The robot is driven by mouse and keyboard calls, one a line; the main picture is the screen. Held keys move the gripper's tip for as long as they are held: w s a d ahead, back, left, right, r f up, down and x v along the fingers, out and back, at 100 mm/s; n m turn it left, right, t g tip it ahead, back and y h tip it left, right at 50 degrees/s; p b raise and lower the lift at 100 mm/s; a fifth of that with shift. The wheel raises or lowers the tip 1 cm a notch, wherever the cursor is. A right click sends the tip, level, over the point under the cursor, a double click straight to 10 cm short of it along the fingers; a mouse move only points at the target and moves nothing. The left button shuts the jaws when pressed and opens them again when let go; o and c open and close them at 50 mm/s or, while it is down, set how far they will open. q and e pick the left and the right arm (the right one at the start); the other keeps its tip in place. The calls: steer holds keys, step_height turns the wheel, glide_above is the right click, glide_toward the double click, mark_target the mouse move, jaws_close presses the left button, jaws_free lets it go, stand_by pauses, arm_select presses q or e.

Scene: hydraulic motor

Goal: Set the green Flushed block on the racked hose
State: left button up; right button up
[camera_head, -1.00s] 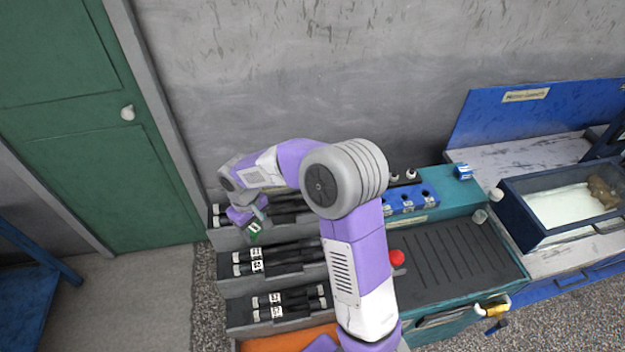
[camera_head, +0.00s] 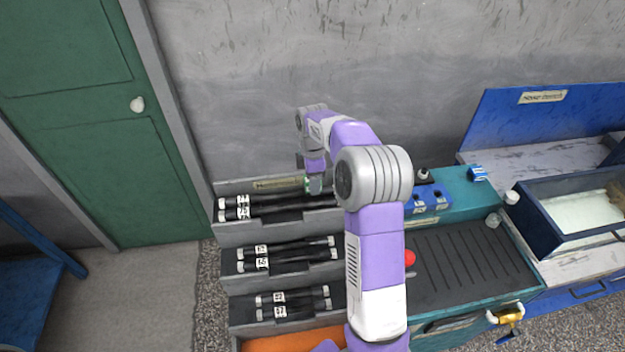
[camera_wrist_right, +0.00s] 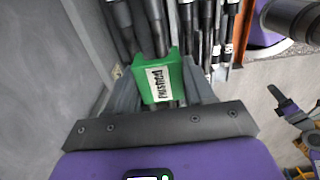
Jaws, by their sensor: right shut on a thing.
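The green Flushed block (camera_wrist_right: 160,82) shows in the right wrist view between the two fingers of my right gripper (camera_wrist_right: 163,88), which is shut on it. Its white label faces the camera. In the head view the right gripper (camera_head: 314,184) is at the right part of the top rack tier, over the black hoses (camera_head: 262,203), and only a sliver of green shows there. Black hoses (camera_wrist_right: 122,18) run just beyond the block in the wrist view. I cannot tell whether the block touches them. My left gripper is not in view.
Lower rack tiers hold more black hoses (camera_head: 285,256) with white labelled ends. To the right are a blue block with holes (camera_head: 428,198), a red knob (camera_head: 409,257) and a teal bench with a ribbed dark top (camera_head: 465,262). A grey wall stands close behind the rack.

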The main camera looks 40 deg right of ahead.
steer(key=b, duration=0.4)
glide_above(313, 202)
steer(key=shift+f, duration=2.4)
steer(key=shift+f+b, duration=0.45)
steer(key=shift+f, duration=0.4)
steer(key=shift+f+b, duration=0.3)
steer(key=shift+f, duration=0.85)
steer(key=o, duration=1.1)
steer(key=shift+r, duration=0.1)
step_height(313, 202, up, 7)
steer(key=shift+r+p, duration=0.2)
steer(key=shift+p, duration=0.9)
